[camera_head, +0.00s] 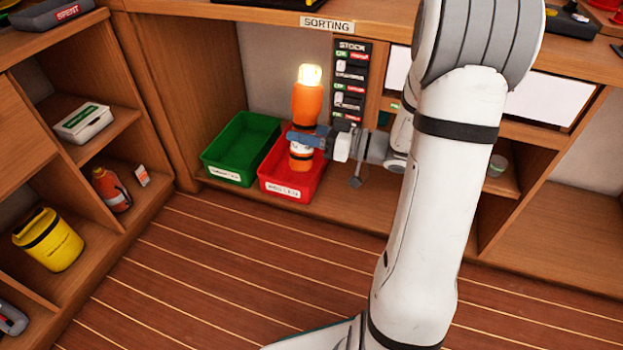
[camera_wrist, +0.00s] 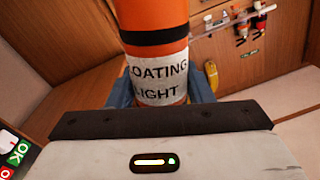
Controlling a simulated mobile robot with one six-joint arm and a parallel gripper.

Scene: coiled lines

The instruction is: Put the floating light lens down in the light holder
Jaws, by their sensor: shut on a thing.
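The floating light (camera_head: 306,103) is an orange cylinder with a white band. It is upright, with its glowing lens on top. My gripper (camera_head: 312,139) has its blue fingers shut around the lower part of the light. In the head view the light overlaps the red bin, and its base appears in front of or above the bin; the exact height is hard to tell. In the wrist view the light (camera_wrist: 157,60) stands between the fingers, with a black stripe and the lettering "LIGHT" the right way up. I cannot make out a light holder in either view.
A red bin (camera_head: 285,190) and a green bin (camera_head: 228,172) stand side by side under the counter marked "SORTING". A stock board (camera_head: 351,80) is behind, right of the light. Left shelves hold a white box (camera_head: 84,122) and a yellow container (camera_head: 48,240). The plank floor is clear.

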